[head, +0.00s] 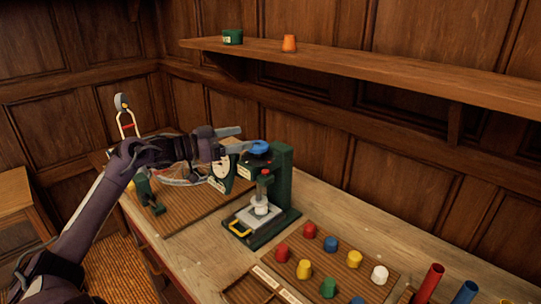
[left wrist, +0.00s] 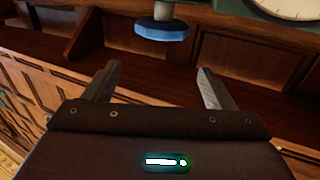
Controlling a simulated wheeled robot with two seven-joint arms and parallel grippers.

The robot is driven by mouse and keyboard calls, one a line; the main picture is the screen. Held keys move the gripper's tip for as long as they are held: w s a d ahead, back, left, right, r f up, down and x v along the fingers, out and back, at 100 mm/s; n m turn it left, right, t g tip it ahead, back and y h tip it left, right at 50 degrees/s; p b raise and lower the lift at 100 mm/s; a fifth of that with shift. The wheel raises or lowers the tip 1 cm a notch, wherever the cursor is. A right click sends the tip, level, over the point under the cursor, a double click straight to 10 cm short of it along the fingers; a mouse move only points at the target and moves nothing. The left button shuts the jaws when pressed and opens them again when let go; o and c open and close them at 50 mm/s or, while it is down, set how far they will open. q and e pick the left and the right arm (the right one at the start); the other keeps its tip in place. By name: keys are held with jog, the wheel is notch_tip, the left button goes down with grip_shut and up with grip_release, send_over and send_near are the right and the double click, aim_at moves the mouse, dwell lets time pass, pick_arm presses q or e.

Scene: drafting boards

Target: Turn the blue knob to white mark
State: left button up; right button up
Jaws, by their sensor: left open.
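The blue knob (head: 260,147) is a round disc on top of a dark green press-like device (head: 284,180) on the bench. In the left wrist view the blue knob (left wrist: 162,31) shows beyond my fingertips, on a pale stem. My left gripper (head: 239,139) is open and empty, just left of the knob. Its fingers spread to both sides in the left wrist view (left wrist: 156,76), and the knob is not between them. A white-faced dial (head: 222,167) is beside the device and shows partly in the left wrist view (left wrist: 292,8). I cannot make out a white mark.
Coloured pegs stand on a board (head: 340,275) at the front right, near a red tube (head: 428,284) and a blue tube (head: 465,293). A yellow handle (head: 240,229) is at the device's base.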

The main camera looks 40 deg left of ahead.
aim_at(264, 143)
pick_arm(q)
notch_tip(264, 143, down, 4)
jog(key=b, duration=0.2)
jog(key=shift+w+d+r+b, duration=0.1)
jog(key=shift+w+b, duration=0.05)
jog(key=shift+b, duration=0.15)
jog(key=shift+w, duration=0.1)
jog(key=shift+w+d+r, duration=0.1)
jog(key=shift+w+d, duration=0.15)
jog(key=shift+w, duration=0.15)
jog(key=p+x, duration=0.2)
jog(key=x, duration=0.3)
jog(key=shift+w+d, duration=0.1)
jog(key=shift+w, duration=0.1)
jog(key=shift+w+d, duration=0.3)
jog(key=shift+w, duration=0.3)
pick_arm(e)
jog(key=shift+s+a+f, duration=0.25)
jog(key=shift+f, duration=0.4)
pick_arm(q)
jog(key=c, duration=1)
pick_arm(e)
jog(key=shift+s+a, duration=0.1)
jog(key=shift+a, duration=0.15)
